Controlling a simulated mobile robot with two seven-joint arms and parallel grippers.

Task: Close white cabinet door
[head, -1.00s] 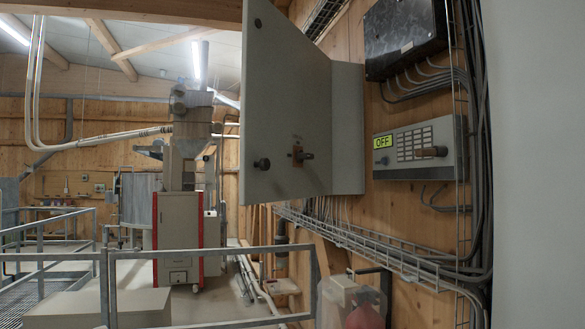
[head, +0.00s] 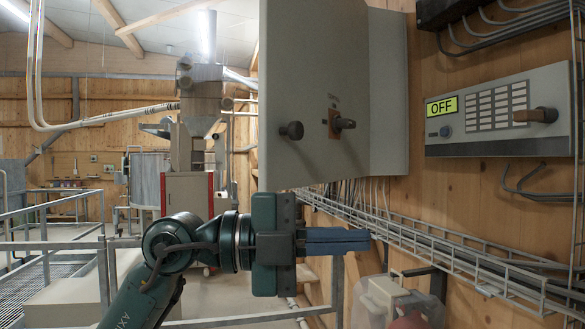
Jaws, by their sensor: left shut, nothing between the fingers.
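The white cabinet door (head: 312,80) stands open, swung out from the wall, in the upper middle of the head view. It carries a dark round knob (head: 291,131) and an orange-plated switch (head: 341,123). The cabinet's side (head: 388,95) shows to its right, against the wooden wall. My left gripper (head: 366,240) is just below the door's lower edge, its blue fingers shut, empty and pointing right. I cannot tell whether the gripper touches the door. My right gripper is not in view.
A grey control panel (head: 497,110) with an OFF display is on the wall at right. A wire cable tray (head: 440,255) runs along the wall below the cabinet. A metal railing (head: 50,245) stands at left. A clear plastic container (head: 395,300) is at lower right.

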